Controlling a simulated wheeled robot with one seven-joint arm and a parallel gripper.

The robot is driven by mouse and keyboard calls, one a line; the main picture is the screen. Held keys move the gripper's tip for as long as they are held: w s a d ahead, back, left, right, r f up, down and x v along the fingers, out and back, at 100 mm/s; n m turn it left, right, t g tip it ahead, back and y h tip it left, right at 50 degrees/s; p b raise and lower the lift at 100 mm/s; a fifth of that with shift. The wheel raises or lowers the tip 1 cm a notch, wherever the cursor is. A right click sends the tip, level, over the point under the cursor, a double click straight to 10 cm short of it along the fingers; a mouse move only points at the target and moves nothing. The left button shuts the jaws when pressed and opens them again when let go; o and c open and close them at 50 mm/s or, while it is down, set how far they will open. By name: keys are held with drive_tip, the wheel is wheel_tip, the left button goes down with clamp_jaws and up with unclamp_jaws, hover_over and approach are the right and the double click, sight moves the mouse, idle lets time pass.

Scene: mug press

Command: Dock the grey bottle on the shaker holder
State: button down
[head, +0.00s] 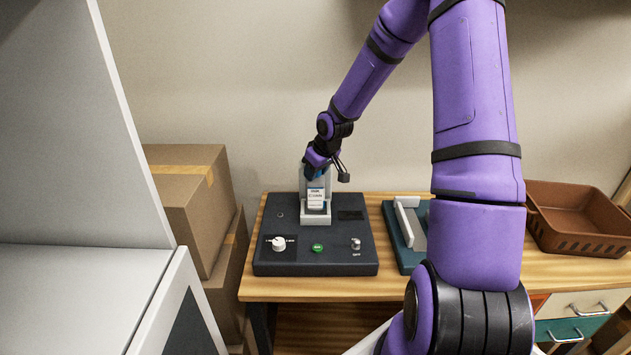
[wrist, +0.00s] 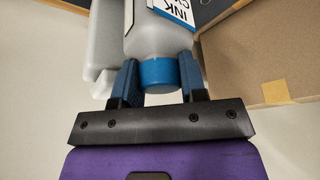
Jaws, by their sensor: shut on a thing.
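The grey bottle (head: 315,197) has a white and blue label and a blue cap, seen in the wrist view (wrist: 160,75). It is upright, cap up, in front of the back plate of the light grey shaker holder (head: 316,219). The holder stands on a dark machine base. My gripper (head: 317,166) comes from above and is shut on the bottle's cap end, with one blue finger on each side in the wrist view (wrist: 159,88). I cannot tell whether the bottle's bottom touches the holder's foot. The holder's pale back plate also shows in the wrist view (wrist: 103,45).
The dark base (head: 340,255) carries a white knob (head: 279,243), a green button (head: 318,248) and a small switch (head: 356,243). To the right are a teal device with a pale handle (head: 410,222) and a brown basket (head: 578,218). Cardboard boxes (head: 185,190) stand left.

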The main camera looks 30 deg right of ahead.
sight(316, 180)
drive_tip(key=shift+f, duration=1.7)
drive_tip(key=c, duration=1)
unclamp_jaws()
drive_tip(key=shift+f, duration=0.15)
drive_tip(key=shift+o, duration=0.2)
drive_tip(key=a+v, duration=0.1)
drive_tip(key=v, duration=0.9)
drive_tip(key=s+a+r+h, duration=0.2)
drive_tip(key=s+a+r, duration=0.3)
drive_tip(key=s+r, duration=0.3)
drive_tip(key=s+a+r+h, duration=0.1)
drive_tip(key=s+a+r, duration=0.45)
drive_tip(key=r, duration=0.35)
drive_tip(key=s+a+r+m+y, duration=0.1)
drive_tip(key=s+a+r, duration=0.1)
drive_tip(key=s, duration=0.6)
drive_tip(key=s+a+r+m+y, duration=0.1)
drive_tip(key=s+r, duration=0.3)
drive_tip(key=s, duration=0.5)
drive_tip(key=shift+a+r+t, duration=0.2)
drive_tip(key=shift+a+t, duration=0.1)
drive_tip(key=shift+a, duration=0.5)
